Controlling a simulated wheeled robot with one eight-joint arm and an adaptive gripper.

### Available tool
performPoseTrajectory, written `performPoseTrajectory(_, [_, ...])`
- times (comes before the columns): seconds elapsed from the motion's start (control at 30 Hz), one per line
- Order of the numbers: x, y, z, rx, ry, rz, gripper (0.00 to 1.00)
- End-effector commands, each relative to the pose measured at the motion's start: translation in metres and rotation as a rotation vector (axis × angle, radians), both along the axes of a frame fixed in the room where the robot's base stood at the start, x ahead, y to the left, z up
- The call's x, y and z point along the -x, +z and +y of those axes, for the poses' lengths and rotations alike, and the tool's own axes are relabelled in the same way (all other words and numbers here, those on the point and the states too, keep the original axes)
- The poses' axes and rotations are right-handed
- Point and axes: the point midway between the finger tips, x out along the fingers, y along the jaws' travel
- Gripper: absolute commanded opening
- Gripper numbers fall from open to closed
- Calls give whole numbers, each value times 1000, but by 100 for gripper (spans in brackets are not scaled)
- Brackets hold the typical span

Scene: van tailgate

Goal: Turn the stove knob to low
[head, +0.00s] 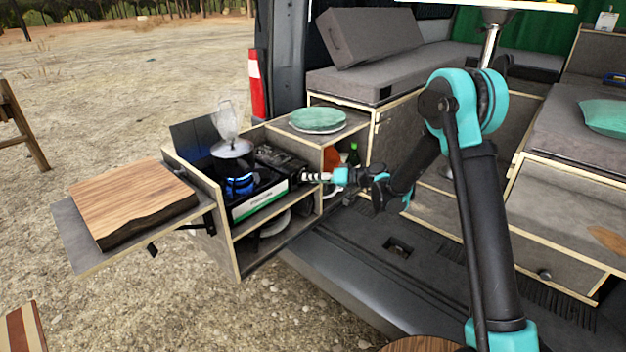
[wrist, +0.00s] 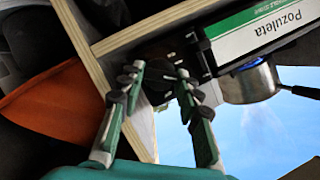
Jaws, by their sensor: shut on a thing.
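The camping stove (head: 262,203) with a white and green front stands in the wooden pull-out unit. My gripper (head: 306,178) reaches the stove's right end from the right. In the wrist view, my gripper (wrist: 155,72) has its fingers on both sides of the dark stove knob (wrist: 156,88), shut on it. The stove's labelled front (wrist: 262,32) shows at upper right there. The knob is too small to make out in the head view, and its setting cannot be read.
A wooden board (head: 135,200) lies on the side shelf at left. A teal plate stack (head: 318,120) stands on the unit behind the stove. An orange thing (wrist: 45,103) and wooden panel edges are close to my gripper.

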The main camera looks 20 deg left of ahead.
Motion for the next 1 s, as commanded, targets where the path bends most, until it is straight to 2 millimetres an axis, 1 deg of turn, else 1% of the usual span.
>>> performPoseTrajectory(0.2, [-2,-1,-1,-57,0,139,5])
performPoseTrajectory(0.4, [-2,-2,-1,-91,0,223,5])
performPoseTrajectory(0.63, [-2,-2,-1,-110,-1,268,5])
performPoseTrajectory(1.0, [-2,-2,-1,-113,0,274,5])
